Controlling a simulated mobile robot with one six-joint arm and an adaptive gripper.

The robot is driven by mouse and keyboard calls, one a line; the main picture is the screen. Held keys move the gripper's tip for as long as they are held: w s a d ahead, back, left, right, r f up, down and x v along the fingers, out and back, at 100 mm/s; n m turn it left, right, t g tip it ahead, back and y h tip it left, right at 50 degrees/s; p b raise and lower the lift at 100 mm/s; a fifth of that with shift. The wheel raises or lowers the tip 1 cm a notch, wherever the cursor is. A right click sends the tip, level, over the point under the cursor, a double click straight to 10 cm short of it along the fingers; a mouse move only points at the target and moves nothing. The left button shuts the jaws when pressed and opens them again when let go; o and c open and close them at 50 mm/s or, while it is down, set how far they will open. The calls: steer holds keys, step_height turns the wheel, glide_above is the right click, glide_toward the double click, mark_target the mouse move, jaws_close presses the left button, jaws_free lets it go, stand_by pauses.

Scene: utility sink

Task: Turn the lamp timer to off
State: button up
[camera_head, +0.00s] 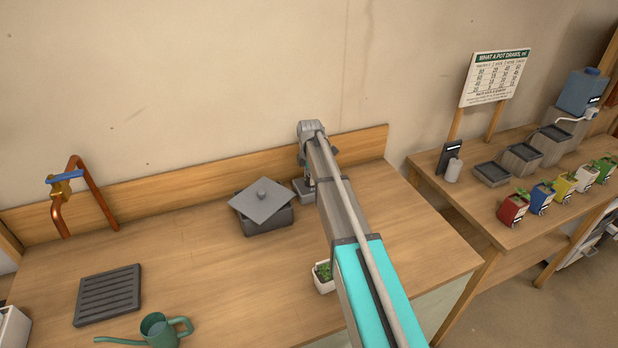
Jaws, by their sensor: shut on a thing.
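The lamp timer seems to be the small grey box (300,187) on the wooden counter near the back board, mostly hidden behind my arm. My gripper (304,176) points down onto it and is shut on it. My arm and wrist cover the fingertips, and the dial and its setting cannot be seen.
A dark grey box with a tilted lid (262,203) stands just left of the timer. A white potted plant (323,277) is under my arm. A drain rack (108,294), green watering can (160,330) and copper tap (68,190) are at left. A bench (480,222) with several coloured pots is at right.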

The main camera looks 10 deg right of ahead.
steer(key=shift+s, duration=0.1)
steer(key=o, duration=1.1)
steer(key=shift+o, duration=0.2)
steer(key=shift+r, duration=0.15)
